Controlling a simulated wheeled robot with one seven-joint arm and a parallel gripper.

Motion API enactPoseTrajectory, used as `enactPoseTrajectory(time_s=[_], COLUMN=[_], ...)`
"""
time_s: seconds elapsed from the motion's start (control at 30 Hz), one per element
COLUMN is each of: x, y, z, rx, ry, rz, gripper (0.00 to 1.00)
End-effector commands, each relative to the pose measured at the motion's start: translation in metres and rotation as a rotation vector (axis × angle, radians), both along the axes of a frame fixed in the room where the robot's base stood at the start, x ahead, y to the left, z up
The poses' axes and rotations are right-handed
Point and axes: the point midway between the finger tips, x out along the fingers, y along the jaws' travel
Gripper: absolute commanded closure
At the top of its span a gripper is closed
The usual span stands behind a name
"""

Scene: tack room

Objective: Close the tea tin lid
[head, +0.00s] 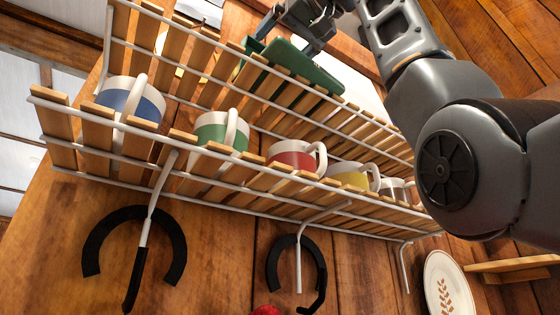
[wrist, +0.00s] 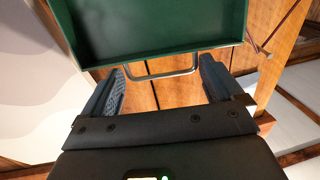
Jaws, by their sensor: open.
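The dark green tea tin (head: 296,68) sits on the upper slatted shelf in the head view, with a green part standing up at its left end. In the wrist view a green, shallow, hollow part of the tin (wrist: 150,28) fills the top; I cannot tell whether it is the lid's inside or the body. A thin metal wire loop (wrist: 168,75) juts from its near edge. My gripper (wrist: 162,68) is open, its two fingers on either side of the loop, apart from it. In the head view my gripper (head: 303,22) is above the tin.
The lower shelf (head: 200,170) holds several mugs, including a blue one (head: 130,98), a green one (head: 220,128), a red one (head: 297,155) and a yellow one (head: 352,177). Black horseshoe hooks (head: 170,240) hang below. A white plate (head: 445,285) is at lower right.

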Motion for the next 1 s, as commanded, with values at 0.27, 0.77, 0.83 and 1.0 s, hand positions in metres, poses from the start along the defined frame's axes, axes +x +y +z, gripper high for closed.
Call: enactPoseTrajectory(time_s=[0.27,0.77,0.83,1.0], x=[-0.0001,-0.0002,-0.0002,-0.0018], y=[-0.0001,-0.0003,-0.0003,-0.0016], z=[-0.0001,0.0,-0.0001,-0.0018], rx=[0.0,0.0,0.001,0.013], ry=[0.0,0.0,-0.001,-0.014], rz=[0.0,0.0,0.0,0.0], gripper=[0.24,0.72,0.73,0.73])
